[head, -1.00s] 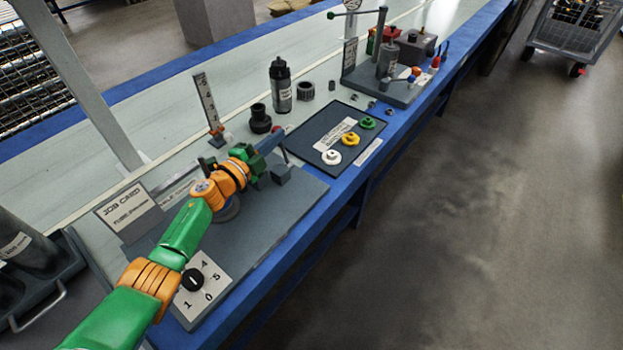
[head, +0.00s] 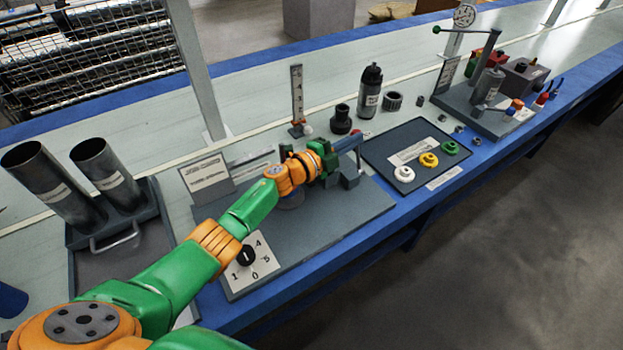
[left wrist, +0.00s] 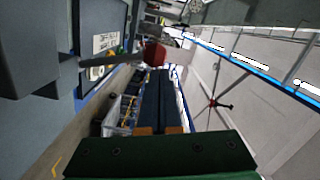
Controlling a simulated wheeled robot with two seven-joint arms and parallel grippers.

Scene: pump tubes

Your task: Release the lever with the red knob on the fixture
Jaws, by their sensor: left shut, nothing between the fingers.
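The grey fixture (head: 330,215) lies along the front of the bench, with a small block (head: 349,178) at its right end. A thin lever (head: 359,160) stands up from that block, beside my left gripper's fingertips. In the left wrist view the lever (left wrist: 97,61) comes in from a grey block at the left and ends in a red knob (left wrist: 154,53). My left gripper (head: 350,142) is shut and empty. In the left wrist view its closed dark fingers (left wrist: 164,78) point at the knob. I cannot tell whether they touch it. My right gripper is not in view.
A numbered dial (head: 246,256) and a job card (head: 207,176) are near my left arm. A dark tray (head: 410,142) with white, yellow and green parts lies right of the fixture. Two grey tubes (head: 108,175) stand at the left. The floor beyond the bench's front edge is clear.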

